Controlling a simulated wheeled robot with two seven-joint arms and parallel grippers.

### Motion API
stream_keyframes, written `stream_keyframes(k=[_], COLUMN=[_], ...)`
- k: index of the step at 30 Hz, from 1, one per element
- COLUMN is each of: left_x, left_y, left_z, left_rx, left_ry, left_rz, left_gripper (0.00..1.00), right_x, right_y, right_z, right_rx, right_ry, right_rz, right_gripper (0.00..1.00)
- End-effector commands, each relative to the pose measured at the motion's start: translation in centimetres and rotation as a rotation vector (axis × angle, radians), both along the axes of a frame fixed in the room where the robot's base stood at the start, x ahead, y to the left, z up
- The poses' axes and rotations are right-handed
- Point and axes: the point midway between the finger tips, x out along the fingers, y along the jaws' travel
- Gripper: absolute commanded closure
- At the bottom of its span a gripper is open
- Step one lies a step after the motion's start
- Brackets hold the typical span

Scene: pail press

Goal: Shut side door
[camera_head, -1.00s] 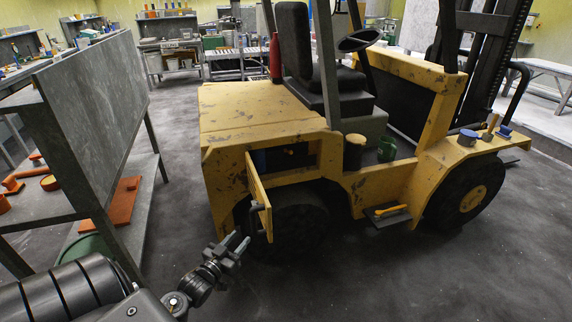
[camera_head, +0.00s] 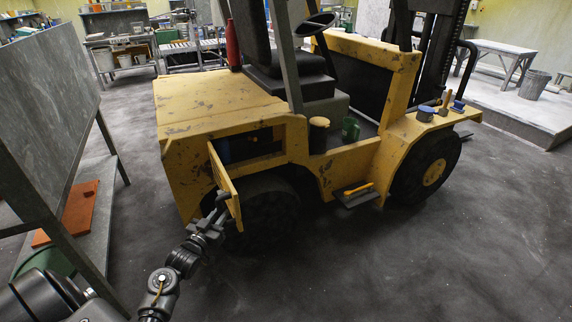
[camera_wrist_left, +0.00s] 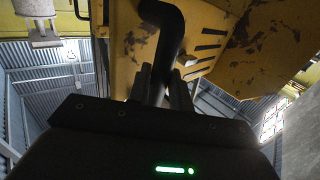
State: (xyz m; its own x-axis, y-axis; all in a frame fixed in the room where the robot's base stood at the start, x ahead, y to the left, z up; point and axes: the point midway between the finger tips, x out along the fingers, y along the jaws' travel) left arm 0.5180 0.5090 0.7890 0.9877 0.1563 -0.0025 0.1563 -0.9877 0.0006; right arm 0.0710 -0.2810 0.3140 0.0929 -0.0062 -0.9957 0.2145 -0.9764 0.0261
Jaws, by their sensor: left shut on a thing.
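The yellow side door (camera_head: 223,182) of the forklift (camera_head: 215,110) stands open, swung outward from a dark compartment (camera_head: 245,147) in the forklift's side. My left gripper (camera_head: 215,217) is at the door's outer face, shut on its dark handle (camera_head: 221,201). In the left wrist view the black, curved handle (camera_wrist_left: 168,45) runs down between the two fingers (camera_wrist_left: 162,88), with the yellow, scratched door panel (camera_wrist_left: 200,40) behind it. My right gripper is not in view.
A grey board on a frame (camera_head: 45,120) stands at the left, with an orange plate (camera_head: 68,213) on its lower shelf. The front wheel (camera_head: 425,170) and a step (camera_head: 355,195) are to the right. The floor (camera_head: 400,270) in front is clear.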

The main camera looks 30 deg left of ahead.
Motion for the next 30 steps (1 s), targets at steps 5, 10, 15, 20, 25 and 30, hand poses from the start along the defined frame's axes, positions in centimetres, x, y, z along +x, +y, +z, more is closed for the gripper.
stream_keyframes(k=[5, 10, 15, 20, 25, 30], left_x=[0.9, 2.5, 4.0, 5.4, 6.5, 6.8], left_y=[-0.7, -1.8, -2.8, -3.8, -4.6, -4.9], left_z=[0.2, 0.2, 0.2, 0.2, 0.2, 0.2], left_rx=[0.0, -0.001, 0.0, 0.0, 0.0, 0.001], left_ry=[-0.005, -0.005, -0.007, -0.007, -0.007, -0.006], left_rz=[-0.003, -0.002, -0.001, 0.0, 0.0, -0.002], left_gripper=[0.99, 0.99, 0.99, 0.99, 0.99, 0.99], right_x=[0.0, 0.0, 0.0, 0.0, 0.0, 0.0], right_y=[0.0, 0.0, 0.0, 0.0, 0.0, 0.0], right_z=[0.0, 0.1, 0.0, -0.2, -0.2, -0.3], right_rx=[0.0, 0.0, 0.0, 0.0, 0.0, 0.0], right_ry=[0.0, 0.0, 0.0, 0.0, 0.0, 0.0], right_rz=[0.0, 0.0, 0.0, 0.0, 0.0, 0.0], right_gripper=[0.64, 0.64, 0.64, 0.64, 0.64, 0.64])
